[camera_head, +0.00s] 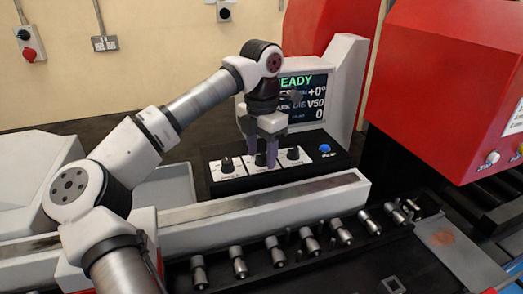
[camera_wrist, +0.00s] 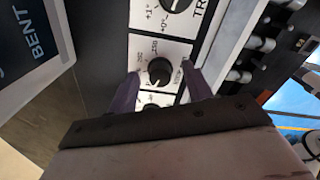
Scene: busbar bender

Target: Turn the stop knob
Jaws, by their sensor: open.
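Three black knobs sit on white label plates on a dark panel: a left knob (camera_head: 227,165), a middle knob (camera_head: 260,159) and a right knob (camera_head: 293,153). Which is the stop knob I cannot read from the labels. My gripper (camera_head: 262,161) points down over the middle plate. In the wrist view my open fingers (camera_wrist: 160,74) lie on either side of the middle knob (camera_wrist: 159,71), with gaps on both sides. I cannot tell how far down they reach. Another knob (camera_wrist: 175,4) shows at the top edge, and a third (camera_wrist: 150,107) is partly hidden nearer my palm.
A blue button (camera_head: 325,148) is right of the knobs. A screen (camera_head: 305,100) reading partly "READY" stands behind my gripper. A long metal bar (camera_head: 260,206) and a row of metal rollers (camera_head: 273,248) lie in front. A red machine housing (camera_head: 440,90) is at the right.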

